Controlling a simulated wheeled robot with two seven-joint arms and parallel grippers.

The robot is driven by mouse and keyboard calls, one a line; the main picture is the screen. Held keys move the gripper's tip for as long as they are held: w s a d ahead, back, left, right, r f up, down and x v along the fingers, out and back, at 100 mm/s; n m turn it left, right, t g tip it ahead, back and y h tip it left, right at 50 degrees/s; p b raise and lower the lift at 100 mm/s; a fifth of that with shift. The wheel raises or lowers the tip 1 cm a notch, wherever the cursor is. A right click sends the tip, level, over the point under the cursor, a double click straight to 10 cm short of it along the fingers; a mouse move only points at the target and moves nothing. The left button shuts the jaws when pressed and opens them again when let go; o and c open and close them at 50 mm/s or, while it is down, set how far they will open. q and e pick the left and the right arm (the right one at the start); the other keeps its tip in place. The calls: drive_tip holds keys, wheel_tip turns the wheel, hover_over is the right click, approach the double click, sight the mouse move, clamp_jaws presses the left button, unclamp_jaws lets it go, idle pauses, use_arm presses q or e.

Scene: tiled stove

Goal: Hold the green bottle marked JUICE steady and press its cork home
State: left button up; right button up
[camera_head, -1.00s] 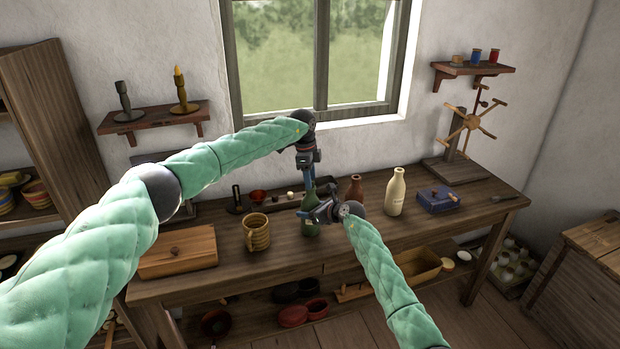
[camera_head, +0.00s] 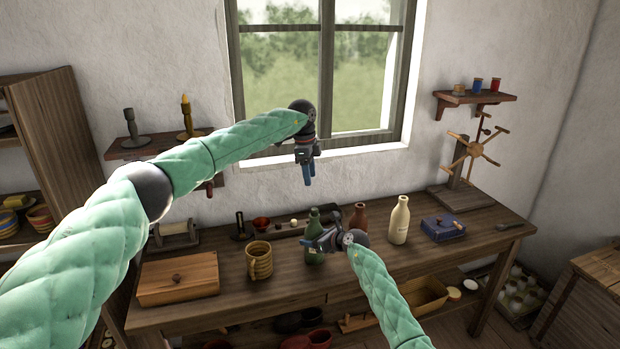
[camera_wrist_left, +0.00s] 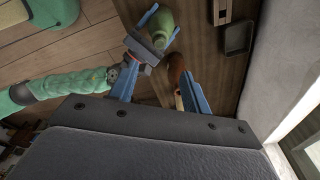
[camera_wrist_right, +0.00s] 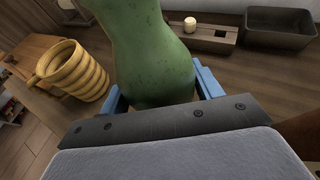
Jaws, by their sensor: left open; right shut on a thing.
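The green bottle (camera_head: 314,252) stands upright on the workbench; it fills the upper middle of the right wrist view (camera_wrist_right: 155,60). My right gripper (camera_head: 318,242) is shut around its body from the front right, with a blue finger on each side. My left gripper (camera_head: 309,184) is open and empty, pointing down above the bottle, with a clear gap to its top. In the left wrist view the bottle (camera_wrist_left: 161,27) lies beyond the fingers. I cannot make out the cork or how deep it sits, and no JUICE marking is readable.
A brown bottle (camera_head: 360,218) and a cream bottle (camera_head: 399,222) stand close at the right, a ribbed mug (camera_head: 259,262) at the left. A wooden box (camera_head: 178,280) and a blue box (camera_head: 443,228) lie further out. The window (camera_head: 325,75) is behind.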

sight(314, 209)
use_arm(q)
drive_tip(key=shift+c, duration=0.5)
drive_tip(key=shift+d+f, duration=0.1)
drive_tip(key=shift+f, duration=0.15)
drive_tip(key=c, duration=0.4)
drive_tip(key=shift+y, duration=0.5)
drive_tip(key=f, duration=0.2)
drive_tip(key=d+f, duration=0.1)
drive_tip(key=f, duration=0.1)
drive_tip(key=shift+s+d, duration=0.15)
drive_tip(key=shift+s, duration=0.05)
clamp_jaws()
drive_tip(key=shift+d+f, duration=0.1)
drive_tip(key=shift+f, duration=2.3)
